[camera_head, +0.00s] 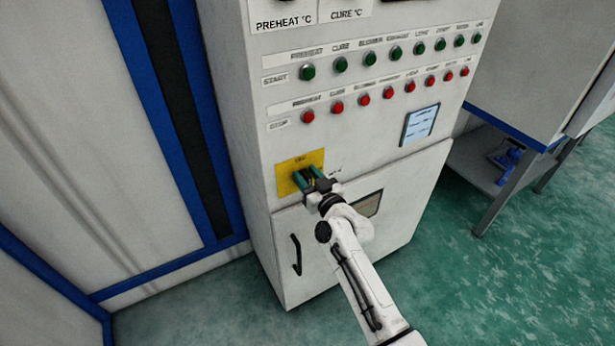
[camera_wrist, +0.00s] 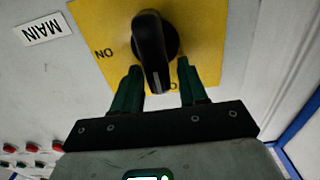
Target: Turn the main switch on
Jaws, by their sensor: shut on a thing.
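The main switch is a black rotary knob (camera_wrist: 152,45) on a yellow plate (camera_wrist: 210,30). Its handle points toward the bottom of the wrist view. "ON" is printed on the plate left of the knob; lettering below the knob is partly hidden. A "MAIN" label (camera_wrist: 44,30) appears upside down. The yellow plate also shows in the head view (camera_head: 285,181), low on the white control cabinet, where my gripper mostly hides the knob. My gripper (camera_head: 310,179) has its two green fingers on either side of the handle and is shut on it.
Rows of green buttons (camera_head: 341,65) and red buttons (camera_head: 338,108) sit above the plate. Below is a cabinet door with a black handle (camera_head: 296,254). A blue-framed panel stands left, and a grey bench (camera_head: 490,168) right. Green floor is open at lower right.

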